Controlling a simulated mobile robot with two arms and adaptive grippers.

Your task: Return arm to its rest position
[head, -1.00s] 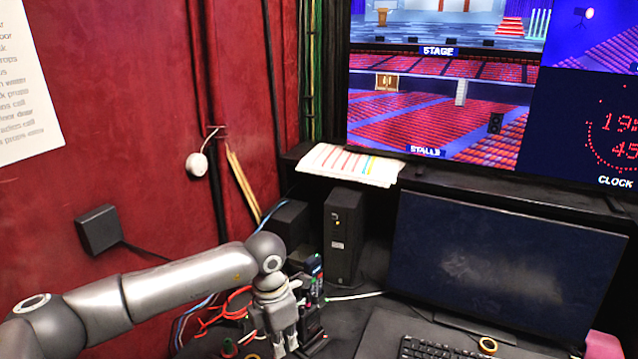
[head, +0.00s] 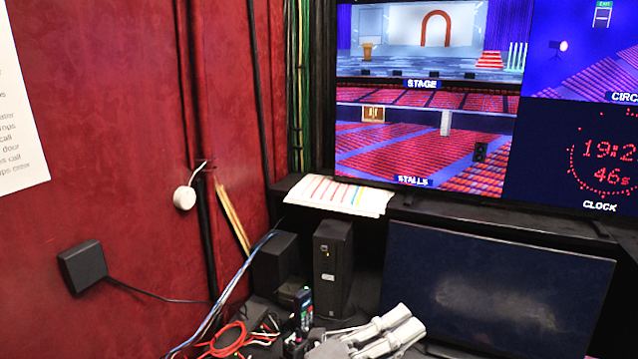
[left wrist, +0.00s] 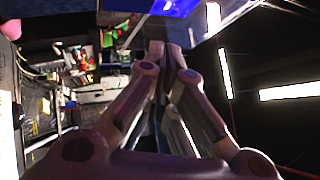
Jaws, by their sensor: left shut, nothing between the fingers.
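My left gripper (head: 408,318) is at the bottom edge of the head view, in front of the dark monitor's lower left. Its pale fingers point right and slightly up, and the rest of the arm is out of that view. In the left wrist view its fingers (left wrist: 166,52) come together at the tips, shut with nothing between them. My right gripper is in neither view. No cue buttons can be made out.
A dark monitor (head: 495,290) stands behind the gripper. To its left are a black speaker box (head: 333,265), a handheld radio (head: 303,308) and red cables (head: 225,342). A paper sheet (head: 338,195) lies on the ledge below the lit screen (head: 430,130).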

